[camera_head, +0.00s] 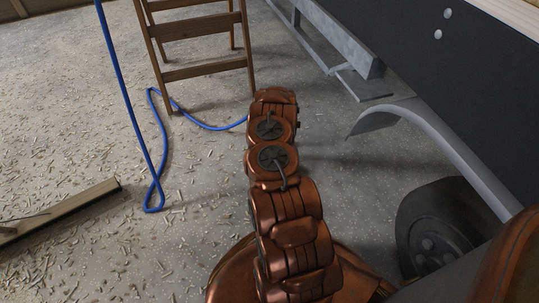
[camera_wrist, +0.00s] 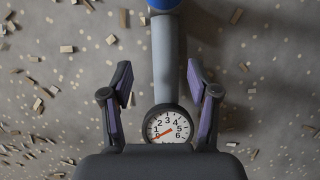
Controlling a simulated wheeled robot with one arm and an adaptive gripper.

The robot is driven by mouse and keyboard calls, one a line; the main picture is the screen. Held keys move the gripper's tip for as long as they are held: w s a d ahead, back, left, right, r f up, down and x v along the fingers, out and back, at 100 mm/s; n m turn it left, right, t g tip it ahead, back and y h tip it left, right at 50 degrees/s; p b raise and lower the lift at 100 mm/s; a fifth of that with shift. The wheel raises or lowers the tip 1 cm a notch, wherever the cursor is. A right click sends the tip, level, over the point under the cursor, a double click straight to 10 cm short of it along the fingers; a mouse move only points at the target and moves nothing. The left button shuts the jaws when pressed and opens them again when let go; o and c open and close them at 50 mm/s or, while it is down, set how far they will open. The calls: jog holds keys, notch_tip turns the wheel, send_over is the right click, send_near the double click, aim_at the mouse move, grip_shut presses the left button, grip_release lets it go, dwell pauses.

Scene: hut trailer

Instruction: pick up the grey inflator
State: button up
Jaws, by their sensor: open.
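The grey inflator (camera_wrist: 165,45) shows in the wrist view as a straight grey body with a round white dial gauge (camera_wrist: 168,125) at its lower end. Blue shows at its top, at the picture's edge. My gripper (camera_wrist: 158,76) is open, with one finger on each side of the inflator and a visible gap on both sides. The palm hides the lowest edge of the gauge. How far the inflator is from the floor cannot be told. In the head view my arm hides the gripper and the inflator.
A wooden stepladder (camera_head: 203,72) stands beyond my arm, with a blue hose (camera_head: 128,95) hanging and looping on the floor. A dark trailer with a wheel (camera_head: 430,235) and grey fender (camera_head: 440,130) is close at right. Wood chips litter the floor.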

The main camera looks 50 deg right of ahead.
jog(key=shift+d+b+x, duration=0.15)
jog(key=shift+b+x, duration=0.35)
jog(key=shift+x, duration=0.85)
jog(key=shift+d+b+x, duration=0.15)
jog(key=shift+b+x, duration=0.3)
jog(key=shift+x, duration=0.95)
jog(key=shift+s+r, duration=0.1)
jog(key=shift+s, duration=0.05)
jog(key=shift+f, duration=0.25)
jog(key=shift+c, duration=0.4)
grip_shut()
